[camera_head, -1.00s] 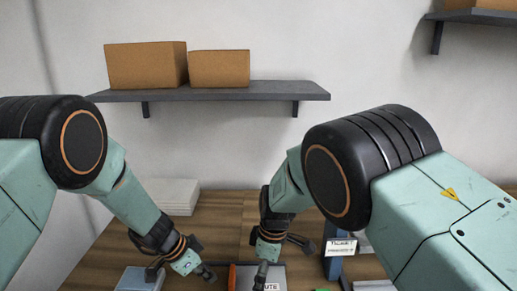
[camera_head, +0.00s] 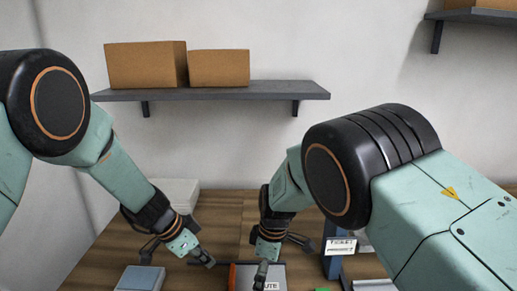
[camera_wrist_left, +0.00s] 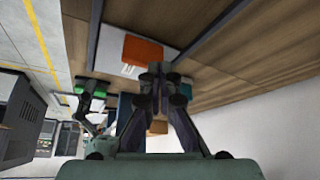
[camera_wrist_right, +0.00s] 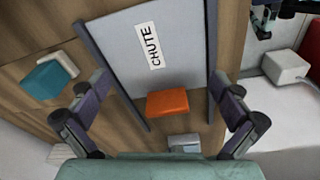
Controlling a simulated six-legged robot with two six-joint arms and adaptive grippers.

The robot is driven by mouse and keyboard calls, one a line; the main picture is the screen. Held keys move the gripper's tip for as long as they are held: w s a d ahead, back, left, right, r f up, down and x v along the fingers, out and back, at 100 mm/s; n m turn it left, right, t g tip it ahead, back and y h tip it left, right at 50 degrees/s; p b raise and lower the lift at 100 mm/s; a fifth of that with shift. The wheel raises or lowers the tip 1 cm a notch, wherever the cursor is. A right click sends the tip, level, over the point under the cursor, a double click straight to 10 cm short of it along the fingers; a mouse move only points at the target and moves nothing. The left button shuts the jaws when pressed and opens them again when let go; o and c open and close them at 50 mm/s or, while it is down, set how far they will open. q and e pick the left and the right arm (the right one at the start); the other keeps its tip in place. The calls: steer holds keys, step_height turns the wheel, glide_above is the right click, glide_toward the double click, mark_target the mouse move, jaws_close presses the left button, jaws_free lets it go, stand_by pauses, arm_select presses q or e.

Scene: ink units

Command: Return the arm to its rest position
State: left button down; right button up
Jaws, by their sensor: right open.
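My left gripper (camera_head: 203,258) is raised above the left part of the wooden table in the head view. In the left wrist view its fingers (camera_wrist_left: 160,78) come together with nothing visible between them. My right gripper (camera_head: 265,273) hangs over the grey chute plate at the table's front. Its fingers (camera_wrist_right: 162,88) are spread wide in the right wrist view, with the plate and an orange block (camera_wrist_right: 167,103) showing between them. The orange block also shows in the left wrist view (camera_wrist_left: 143,50), and the right gripper's contact with it cannot be told.
The chute plate (camera_wrist_right: 185,40) has a raised edge and a CHUTE label. A blue-topped block (camera_head: 140,278) lies at the table's left. A ticket stand (camera_head: 340,247) is right of my right gripper. A white stack (camera_head: 177,193) sits at the back. Cartons (camera_head: 145,65) stand on a wall shelf (camera_head: 215,92).

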arm_select(q)
step_height(320, 180, down, 7)
steer(key=shift+w+f, duration=0.1)
arm_select(e)
steer(key=shift+s+a, duration=0.1)
steer(key=shift+a, duration=0.2)
arm_select(q)
steer(key=a, duration=0.2)
steer(key=shift+w+a, duration=0.1)
steer(key=shift+a, duration=0.5)
steer(key=shift+d, duration=0.1)
arm_select(e)
steer(key=d+r+m, duration=0.3)
steer(key=r, duration=0.2)
steer(key=shift+d, duration=0.3)
